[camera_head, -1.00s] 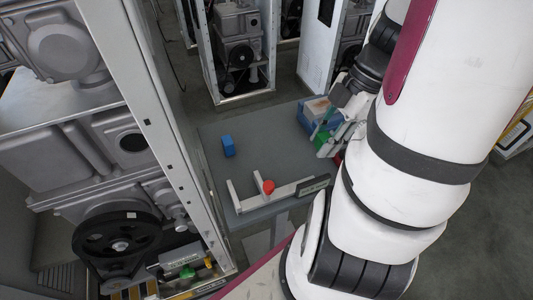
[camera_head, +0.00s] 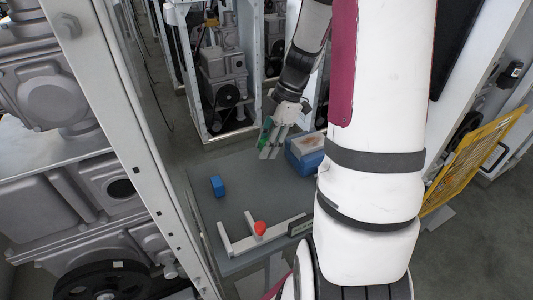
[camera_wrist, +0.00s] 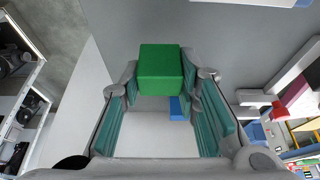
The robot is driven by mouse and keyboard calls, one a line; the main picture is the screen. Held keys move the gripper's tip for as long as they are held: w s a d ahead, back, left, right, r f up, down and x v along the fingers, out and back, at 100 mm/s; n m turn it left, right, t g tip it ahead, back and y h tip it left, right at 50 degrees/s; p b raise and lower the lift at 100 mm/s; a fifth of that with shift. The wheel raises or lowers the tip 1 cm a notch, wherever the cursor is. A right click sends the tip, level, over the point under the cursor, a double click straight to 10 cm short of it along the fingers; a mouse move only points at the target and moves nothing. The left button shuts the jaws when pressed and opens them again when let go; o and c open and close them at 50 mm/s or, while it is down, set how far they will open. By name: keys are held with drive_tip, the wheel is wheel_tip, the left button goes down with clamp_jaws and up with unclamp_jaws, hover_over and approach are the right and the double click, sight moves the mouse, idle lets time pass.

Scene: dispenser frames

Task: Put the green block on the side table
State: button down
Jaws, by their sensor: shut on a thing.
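The green block (camera_wrist: 160,68) is between the fingertips of my gripper (camera_wrist: 160,85) in the wrist view. In the head view my gripper (camera_head: 273,138) is over the far edge of the grey table (camera_head: 240,190), with the green block (camera_head: 265,130) partly showing at its fingers. The gripper is shut on the block. The block appears raised above the table, though its exact height is hard to judge.
A blue block (camera_head: 217,186) stands on the left of the table. A blue box (camera_head: 305,155) sits at the back right. A red object (camera_head: 260,228) is by a light grey fixture (camera_head: 262,236) at the front. Machine cabinets stand left and behind.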

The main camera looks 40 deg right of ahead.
drive_tip(key=shift+f, duration=1.7)
drive_tip(key=shift+f, duration=0.2)
drive_tip(key=c, duration=1.2)
unclamp_jaws()
drive_tip(key=shift+r, duration=0.1)
